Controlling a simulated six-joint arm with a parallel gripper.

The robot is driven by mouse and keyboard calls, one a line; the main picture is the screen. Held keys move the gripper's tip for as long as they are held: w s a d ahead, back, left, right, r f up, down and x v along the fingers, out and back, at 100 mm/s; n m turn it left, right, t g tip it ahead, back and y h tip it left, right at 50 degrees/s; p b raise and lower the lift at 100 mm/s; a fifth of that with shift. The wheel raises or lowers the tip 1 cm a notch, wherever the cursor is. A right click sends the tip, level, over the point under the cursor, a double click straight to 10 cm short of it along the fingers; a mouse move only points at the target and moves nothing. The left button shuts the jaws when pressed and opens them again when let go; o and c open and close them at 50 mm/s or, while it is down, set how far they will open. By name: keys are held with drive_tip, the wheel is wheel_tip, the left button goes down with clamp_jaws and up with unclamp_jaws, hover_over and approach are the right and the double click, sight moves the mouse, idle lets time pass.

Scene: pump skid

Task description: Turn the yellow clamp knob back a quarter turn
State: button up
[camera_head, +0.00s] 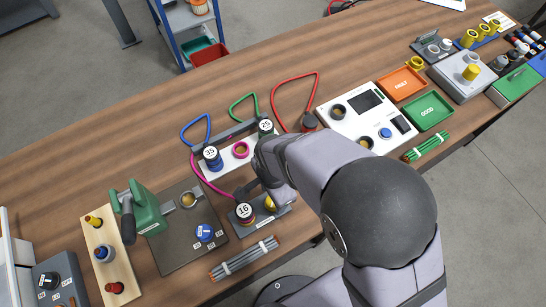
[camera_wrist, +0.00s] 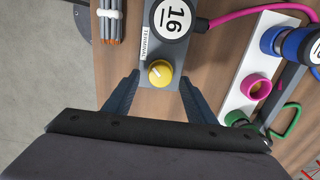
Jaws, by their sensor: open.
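The yellow clamp knob (camera_wrist: 160,73) sits on a grey terminal block (camera_wrist: 149,47) lettered TERMINAL, beside a black round plug marked 16 (camera_wrist: 174,17). A pale line shows on top of the knob. My gripper (camera_wrist: 159,85) is open in the wrist view, with one dark finger on each side of the block's knob end. The fingers look apart from the knob; I cannot tell their height over it. In the head view the knob (camera_head: 270,203) is partly hidden by my arm, and the plug marked 16 (camera_head: 245,212) is clear.
A pink cable (camera_wrist: 238,14) leaves the plug. A white panel with a pink ring (camera_wrist: 257,87) and blue plug (camera_wrist: 287,42) stands right of the block in the wrist view. A bundle of grey rods (camera_wrist: 113,22) lies to its left. Bare wood shows between them.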

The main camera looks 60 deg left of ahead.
drive_tip(key=shift+f, duration=1.1)
drive_tip(key=c, duration=1)
drive_tip(key=shift+c, duration=0.2)
